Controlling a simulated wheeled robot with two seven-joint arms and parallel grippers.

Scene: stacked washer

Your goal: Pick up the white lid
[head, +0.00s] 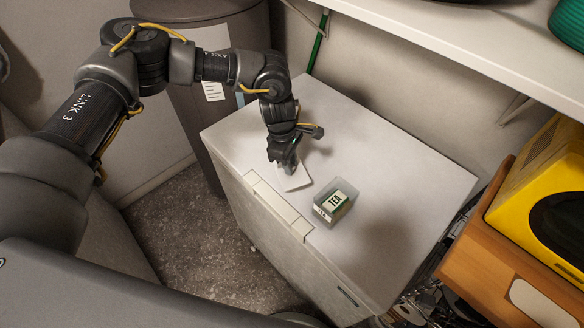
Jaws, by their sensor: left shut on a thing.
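The white lid (297,180) is a small flat pale piece at the left part of the white chest's top (385,170). My left gripper (287,168) points down at it and is shut on its far-left part, which the fingers partly hide. I cannot tell whether the lid touches the chest top or is slightly raised. My right gripper is not in view.
A small clear box labelled TEA (334,202) stands just right of the lid. A grey bin (205,110) stands behind left. A white shelf (470,50) overhangs the back, and a yellow microwave (545,190) sits at right. The chest top's right side is clear.

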